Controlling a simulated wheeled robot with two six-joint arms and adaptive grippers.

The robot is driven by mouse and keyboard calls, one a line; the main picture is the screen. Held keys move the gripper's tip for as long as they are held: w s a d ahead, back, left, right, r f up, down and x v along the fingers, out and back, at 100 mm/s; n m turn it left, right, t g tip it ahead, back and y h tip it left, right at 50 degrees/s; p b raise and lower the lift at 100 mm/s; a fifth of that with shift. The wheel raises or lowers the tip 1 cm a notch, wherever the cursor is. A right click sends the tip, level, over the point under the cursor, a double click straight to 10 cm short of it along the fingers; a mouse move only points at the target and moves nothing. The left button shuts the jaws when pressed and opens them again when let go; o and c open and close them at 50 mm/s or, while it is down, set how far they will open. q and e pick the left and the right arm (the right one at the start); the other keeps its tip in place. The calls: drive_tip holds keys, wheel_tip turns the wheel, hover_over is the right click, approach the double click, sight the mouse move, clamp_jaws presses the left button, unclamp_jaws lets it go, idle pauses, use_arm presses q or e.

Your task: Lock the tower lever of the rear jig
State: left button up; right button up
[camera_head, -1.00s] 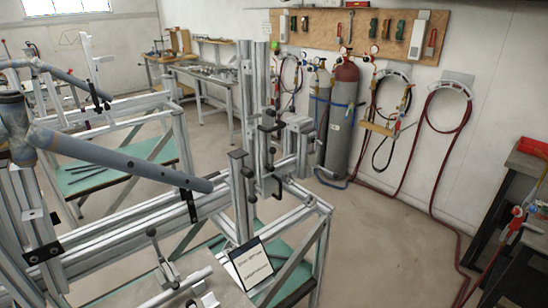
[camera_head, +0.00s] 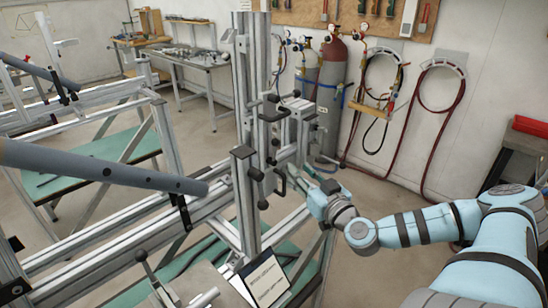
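The tower (camera_head: 243,100) of the nearest jig is an upright aluminium profile on a long aluminium beam (camera_head: 110,245). Several black clamp handles sit on it, including an upper one (camera_head: 271,112) and a lower hooked one (camera_head: 280,182). I cannot tell which is the tower lever or whether it is locked. My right gripper (camera_head: 312,190) points left, at the right side of the tower, close to the lower handles. Its fingertips are small and partly lost against the profiles, so contact and opening are unclear. My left gripper is out of view.
A grey tube (camera_head: 100,168) crosses the jig from the left. A second jig frame (camera_head: 85,115) stands behind at left. A small sign (camera_head: 264,280) and a lever on a plate (camera_head: 150,275) are in front. Gas cylinders (camera_head: 330,95) stand by the back wall.

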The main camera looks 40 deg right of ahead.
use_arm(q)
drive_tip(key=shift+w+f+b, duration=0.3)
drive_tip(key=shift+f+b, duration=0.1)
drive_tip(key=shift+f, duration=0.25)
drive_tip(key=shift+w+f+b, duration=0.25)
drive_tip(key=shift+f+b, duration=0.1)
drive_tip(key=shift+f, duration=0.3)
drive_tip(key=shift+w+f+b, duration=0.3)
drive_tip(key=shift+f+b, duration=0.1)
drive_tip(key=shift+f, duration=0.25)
use_arm(e)
drive_tip(key=x, duration=1.3)
drive_tip(key=shift+a+f, duration=0.2)
drive_tip(key=shift+a, duration=0.05)
